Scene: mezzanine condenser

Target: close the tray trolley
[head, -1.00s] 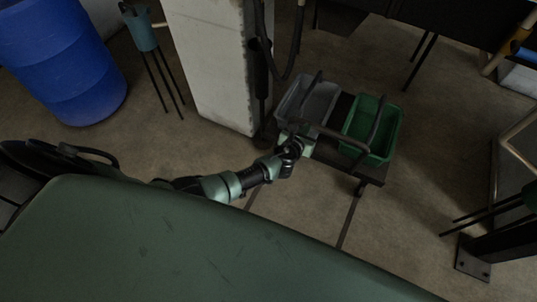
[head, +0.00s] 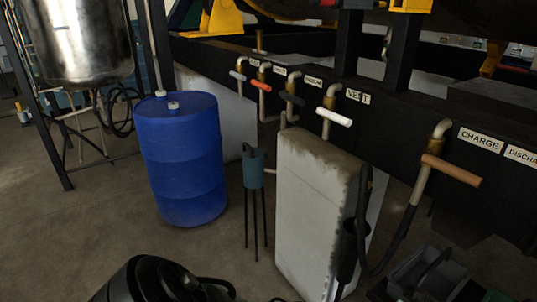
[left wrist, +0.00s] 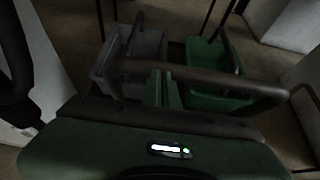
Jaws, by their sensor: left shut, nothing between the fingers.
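The tray trolley shows only in part at the lower right edge of the head view: a grey tray (head: 428,272) with a dark handle and a sliver of a green tray (head: 495,296). In the left wrist view the grey tray (left wrist: 122,68) is at the left and the green tray (left wrist: 208,72) at the right, side by side. A dark bar (left wrist: 255,88) crosses in front of them. My left gripper (left wrist: 163,88) is shut and empty, at the bar and in front of the trays; I cannot tell whether it touches. My right gripper is not in view.
A pale concrete block (head: 310,210) with a hanging dark hose (head: 385,250) stands beside the trolley. A blue drum (head: 183,160) and a small blue pot on thin legs (head: 254,172) stand left of it. Valves (head: 450,170) line the dark frame behind.

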